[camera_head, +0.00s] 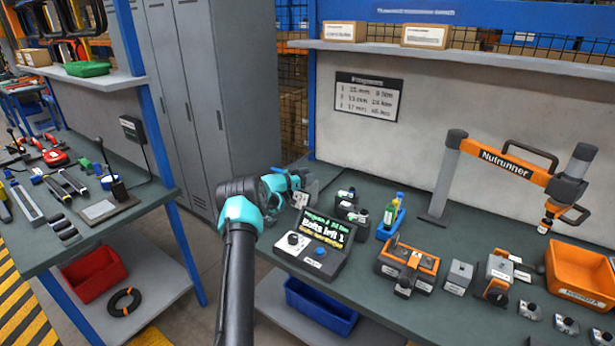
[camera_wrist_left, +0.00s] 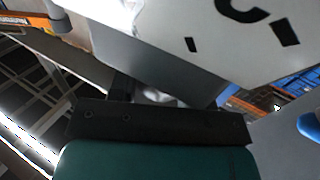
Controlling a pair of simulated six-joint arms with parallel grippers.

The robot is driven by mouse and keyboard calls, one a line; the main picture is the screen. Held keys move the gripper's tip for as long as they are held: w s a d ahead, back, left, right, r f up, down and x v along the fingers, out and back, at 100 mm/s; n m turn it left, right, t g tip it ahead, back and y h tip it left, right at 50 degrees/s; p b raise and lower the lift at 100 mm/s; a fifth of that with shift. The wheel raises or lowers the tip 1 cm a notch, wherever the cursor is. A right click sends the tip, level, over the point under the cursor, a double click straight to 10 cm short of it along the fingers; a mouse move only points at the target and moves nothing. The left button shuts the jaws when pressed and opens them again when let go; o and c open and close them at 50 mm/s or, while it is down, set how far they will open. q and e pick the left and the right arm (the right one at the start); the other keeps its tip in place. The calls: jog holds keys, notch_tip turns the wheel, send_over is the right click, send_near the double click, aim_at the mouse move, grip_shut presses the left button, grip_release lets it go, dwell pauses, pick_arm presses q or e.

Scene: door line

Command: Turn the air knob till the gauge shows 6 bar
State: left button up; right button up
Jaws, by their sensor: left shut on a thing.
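My left gripper (camera_head: 297,184) is at the far left end of the right-hand bench, against a small grey unit with a pale label (camera_head: 308,194). It is shut on what I take to be the air knob, which the gripper mostly hides. In the left wrist view a blurred pale piece (camera_wrist_left: 160,97) shows just beyond the dark gripper edge (camera_wrist_left: 160,122). Above it is a grey body with a white face (camera_wrist_left: 235,25) bearing large black marks. I cannot make out a gauge needle or a bar reading. My right gripper is not in view.
A control box with a lit screen (camera_head: 325,232) stands close in front of my left gripper. Small dark units (camera_head: 350,208) and a blue holder with bottles (camera_head: 391,222) are to its right. An orange nutrunner arm (camera_head: 510,165) and an orange bin (camera_head: 575,275) are farther right.

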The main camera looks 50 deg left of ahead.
pick_arm(q)
jog(key=shift+r, duration=0.1)
jog(key=o, duration=0.9)
jog(key=shift+s, duration=0.15)
jog(key=v, duration=1.7)
jog(key=shift+s, duration=0.1)
jog(key=shift+o, duration=0.2)
